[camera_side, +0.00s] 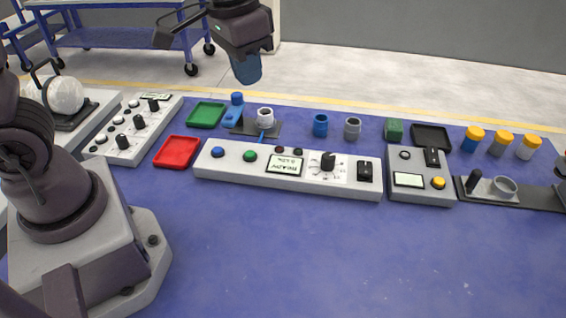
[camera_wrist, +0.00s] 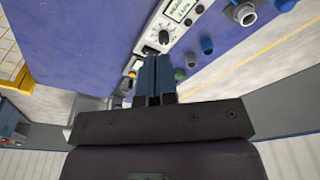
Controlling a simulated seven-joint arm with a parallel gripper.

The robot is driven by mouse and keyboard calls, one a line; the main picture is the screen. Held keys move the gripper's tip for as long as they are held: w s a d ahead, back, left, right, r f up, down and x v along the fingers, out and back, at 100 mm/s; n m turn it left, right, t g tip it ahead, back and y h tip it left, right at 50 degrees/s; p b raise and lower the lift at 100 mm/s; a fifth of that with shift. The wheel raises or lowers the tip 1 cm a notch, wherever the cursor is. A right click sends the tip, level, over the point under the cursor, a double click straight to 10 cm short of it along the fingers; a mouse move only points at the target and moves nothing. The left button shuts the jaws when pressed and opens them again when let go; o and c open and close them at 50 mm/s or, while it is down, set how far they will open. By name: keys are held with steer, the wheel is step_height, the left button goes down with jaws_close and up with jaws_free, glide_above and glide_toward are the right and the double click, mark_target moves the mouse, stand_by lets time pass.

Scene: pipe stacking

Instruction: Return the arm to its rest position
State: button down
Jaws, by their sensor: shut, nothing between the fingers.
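My gripper (camera_side: 245,70) hangs in the air above the back of the blue table, over the area behind the trays and the pipe fixture. In the wrist view its two blue fingers (camera_wrist: 153,76) are pressed together with nothing between them. A blue pipe piece (camera_side: 320,126) and a grey pipe piece (camera_side: 352,128) stand upright farther right, apart from the gripper. The blue piece also shows in the wrist view (camera_wrist: 207,46).
A long white control panel (camera_side: 240,164) crosses the table's middle. A red tray (camera_side: 177,152) and a green tray (camera_side: 206,115) lie left. A green block (camera_side: 394,130), a black tray (camera_side: 431,137) and capped bottles (camera_side: 501,143) stand right. The front table area is clear.

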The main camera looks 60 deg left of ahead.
steer(key=s+a+r+t, duration=0.1)
steer(key=s+r+t, duration=0.1)
steer(key=s, duration=0.4)
steer(key=s+a+r+t, duration=0.1)
steer(key=s+r+t, duration=0.1)
steer(key=s, duration=0.4)
steer(key=shift+a+r+n, duration=0.3)
steer(key=shift+a+r, duration=0.1)
steer(key=shift+r, duration=0.5)
